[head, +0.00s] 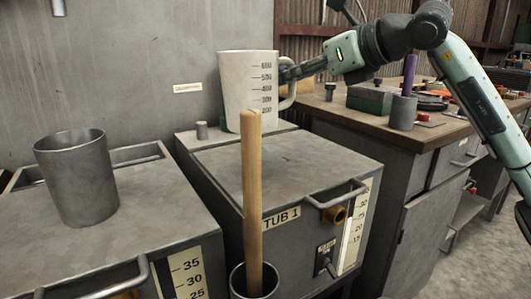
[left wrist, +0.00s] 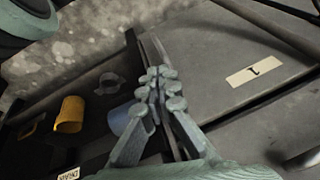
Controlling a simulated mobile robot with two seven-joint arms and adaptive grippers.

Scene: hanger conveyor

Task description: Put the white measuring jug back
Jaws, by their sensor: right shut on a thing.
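The white measuring jug (head: 245,85), with dark graduation marks and a handle on its right, is upright at the back of the box marked TUB 1 (head: 305,165). My right gripper (head: 286,74) reaches in from the right and is shut on the jug's handle. The jug's base is near the rear ledge; the wooden handle in front partly hides it, and I cannot tell whether it touches. My left gripper (left wrist: 160,82) shows only in the left wrist view, its fingertips together with nothing seen between them, above a dark grey surface.
A grey metal cup (head: 77,180) stands on the left tub. A wooden handle (head: 252,200) rises from a grey cylinder (head: 253,282) in front. A cluttered workbench (head: 430,135) is at right. The left wrist view shows a yellow cup (left wrist: 70,115).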

